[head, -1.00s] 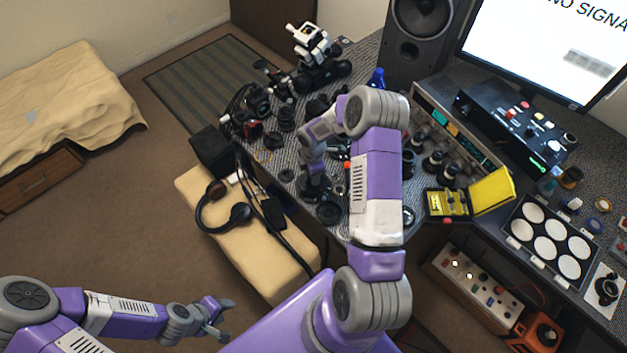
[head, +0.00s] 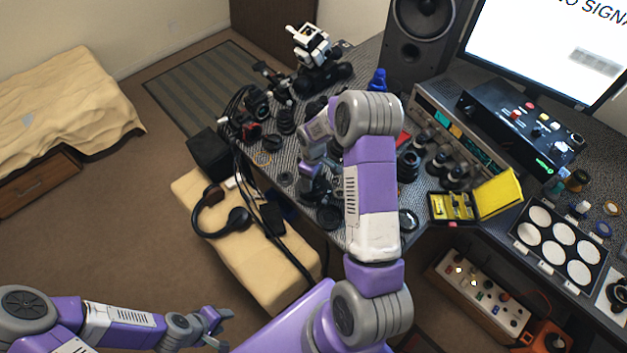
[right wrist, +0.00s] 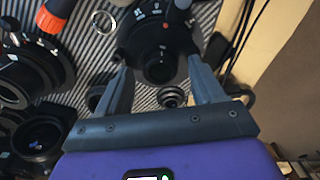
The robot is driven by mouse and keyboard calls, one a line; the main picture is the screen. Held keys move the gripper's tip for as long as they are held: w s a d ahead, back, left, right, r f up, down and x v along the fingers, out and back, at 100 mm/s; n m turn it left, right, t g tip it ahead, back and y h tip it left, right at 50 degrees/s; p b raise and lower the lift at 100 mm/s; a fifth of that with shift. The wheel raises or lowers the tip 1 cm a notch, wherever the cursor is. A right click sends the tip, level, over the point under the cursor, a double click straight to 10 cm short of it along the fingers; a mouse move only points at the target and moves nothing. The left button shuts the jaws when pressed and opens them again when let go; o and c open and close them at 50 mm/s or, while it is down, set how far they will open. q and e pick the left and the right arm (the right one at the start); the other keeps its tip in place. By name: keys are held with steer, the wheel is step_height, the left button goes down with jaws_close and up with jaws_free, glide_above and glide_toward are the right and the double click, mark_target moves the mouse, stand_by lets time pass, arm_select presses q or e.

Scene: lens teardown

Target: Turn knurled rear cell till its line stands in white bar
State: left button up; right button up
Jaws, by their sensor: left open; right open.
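In the right wrist view a black lens barrel (right wrist: 136,38) with small white marks stands on the striped mat. Its round dark end, which looks like the rear cell (right wrist: 160,68), faces my camera. My right gripper (right wrist: 158,70) is open, with one finger on either side of this end. I cannot tell whether the fingers touch it. I cannot tell which white mark is the line or the bar. In the head view my right gripper (head: 312,180) is over the bench's near left edge, partly hidden by my arm. My left gripper (head: 212,322) is open and empty, away from the bench.
An orange-collared tool (right wrist: 48,20), a metal ring (right wrist: 103,22) and other lens parts (right wrist: 40,135) lie close by on the left. A yellow case (head: 452,207) stands open to the right. Headphones (head: 238,217) and cables lie on a tan bench (head: 275,275).

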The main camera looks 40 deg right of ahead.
step_height(320, 180, up, 8)
steer(key=shift+f+p, duration=0.2)
steer(key=shift+p, duration=0.3)
